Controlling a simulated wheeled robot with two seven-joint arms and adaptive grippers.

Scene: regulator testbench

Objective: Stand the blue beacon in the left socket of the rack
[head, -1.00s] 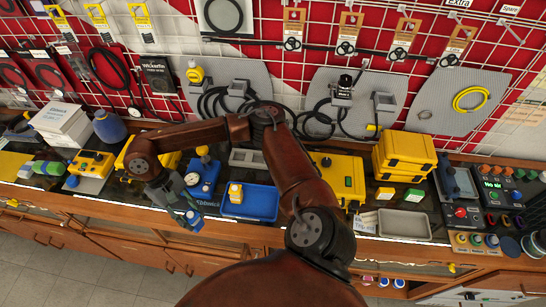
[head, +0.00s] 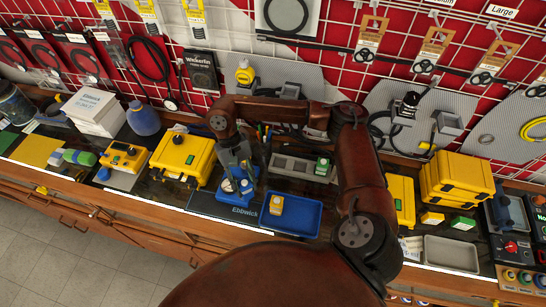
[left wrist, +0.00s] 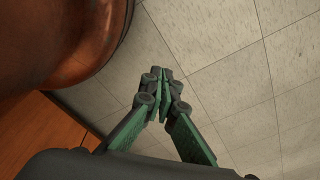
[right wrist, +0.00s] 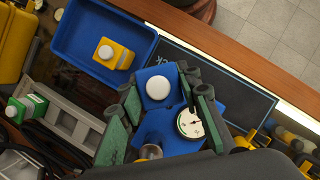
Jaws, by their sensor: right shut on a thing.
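The blue beacon (right wrist: 157,88), a blue block with a round white cap, is between the fingers of my right gripper (right wrist: 162,84). In the head view my right gripper (head: 240,172) points down over the blue gauge unit (right wrist: 165,130); I cannot tell the exact gap below the beacon. The grey rack (head: 287,164) stands behind the blue tray, to the right of this gripper. A green beacon (head: 322,165) stands toward its right end; the left part looks empty. It also shows in the right wrist view (right wrist: 88,135). My left gripper (left wrist: 163,88) is shut and empty above the floor.
A blue tray (head: 308,224) holds a yellow beacon (head: 277,204) in front of the rack. A yellow case (head: 183,158) stands left of the gauge unit, and more yellow cases (head: 457,178) stand right. A dark mat (right wrist: 225,78) lies along the counter's front edge.

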